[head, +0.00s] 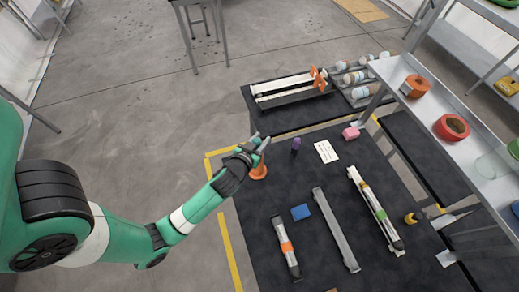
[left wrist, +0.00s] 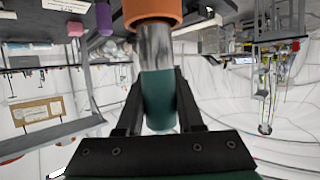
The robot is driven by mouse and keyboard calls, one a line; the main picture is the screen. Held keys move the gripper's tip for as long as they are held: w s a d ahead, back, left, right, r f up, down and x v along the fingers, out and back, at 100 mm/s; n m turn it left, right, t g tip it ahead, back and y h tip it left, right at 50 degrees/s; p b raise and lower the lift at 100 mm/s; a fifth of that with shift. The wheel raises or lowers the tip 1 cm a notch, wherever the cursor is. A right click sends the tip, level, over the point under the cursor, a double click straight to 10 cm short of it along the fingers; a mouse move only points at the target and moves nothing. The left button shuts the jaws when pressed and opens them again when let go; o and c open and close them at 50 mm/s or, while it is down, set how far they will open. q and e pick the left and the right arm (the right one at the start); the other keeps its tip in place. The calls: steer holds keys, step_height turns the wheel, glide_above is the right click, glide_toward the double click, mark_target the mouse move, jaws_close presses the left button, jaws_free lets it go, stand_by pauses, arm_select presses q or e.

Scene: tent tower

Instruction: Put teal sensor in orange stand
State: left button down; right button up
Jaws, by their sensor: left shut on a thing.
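The teal sensor (left wrist: 158,100) is a cylinder with a teal body and a silver metal section. My left gripper (left wrist: 156,105) is shut around its teal body in the left wrist view. The silver section meets the round orange stand (left wrist: 152,10) at the top of that view; I cannot tell how far it sits inside. In the head view the orange stand (head: 259,172) is on the dark mat's left side. My left gripper (head: 262,146) is right at it there and hides most of the sensor. My right gripper is not in view.
A purple cylinder (head: 296,145), a white card (head: 326,152) and a pink block (head: 351,133) stand close to the right. A blue block (head: 300,212) and several long bars lie nearer on the dark mat. A shelf (head: 400,80) with tape rolls rises at the right.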

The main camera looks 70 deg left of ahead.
arm_select(q)
step_height(320, 180, down, 4)
steer(key=shift+r+b, duration=0.1)
steer(key=shift+b, duration=0.45)
steer(key=shift+f, duration=0.3)
steer(key=c, duration=0.5)
jaws_free()
steer(key=shift+r, duration=0.1)
steer(key=shift+c, duration=0.2)
steer(key=v, duration=1.2)
